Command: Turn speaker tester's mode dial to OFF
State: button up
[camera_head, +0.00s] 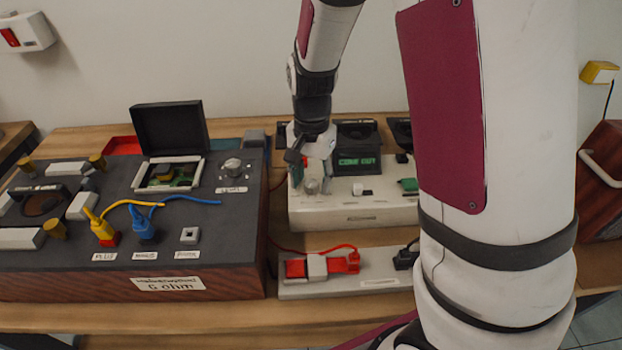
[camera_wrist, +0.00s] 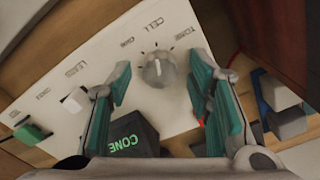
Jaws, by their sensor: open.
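The dial also shows in the head view (camera_head: 312,185). My gripper (camera_wrist: 160,76) is open, with its teal-padded fingers on either side of the dial and visible gaps between. In the head view my gripper (camera_head: 309,165) is over the panel's left end.
A white switch (camera_wrist: 75,100) and a green switch (camera_wrist: 31,132) sit along the same panel. A black case (camera_head: 120,240) with yellow and blue plugs stands left. A low strip (camera_head: 340,285) with red parts and a red cable lies in front.

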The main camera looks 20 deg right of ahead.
jog(key=shift+f, duration=0.1)
grip_shut()
jog(key=shift+n, duration=0.3)
jog(key=n, duration=0.3)
jog(key=shift+n, duration=0.3)
jog(key=n+p, duration=0.1)
jog(key=n, duration=0.3)
jog(key=shift+n, duration=0.3)
jog(key=n+p, duration=0.1)
jog(key=n, duration=0.3)
jog(key=shift+n, duration=0.3)
jog(key=shift+a+n+p, duration=0.1)
jog(key=shift+n+p, duration=0.7)
jog(key=shift+n, duration=1.4)
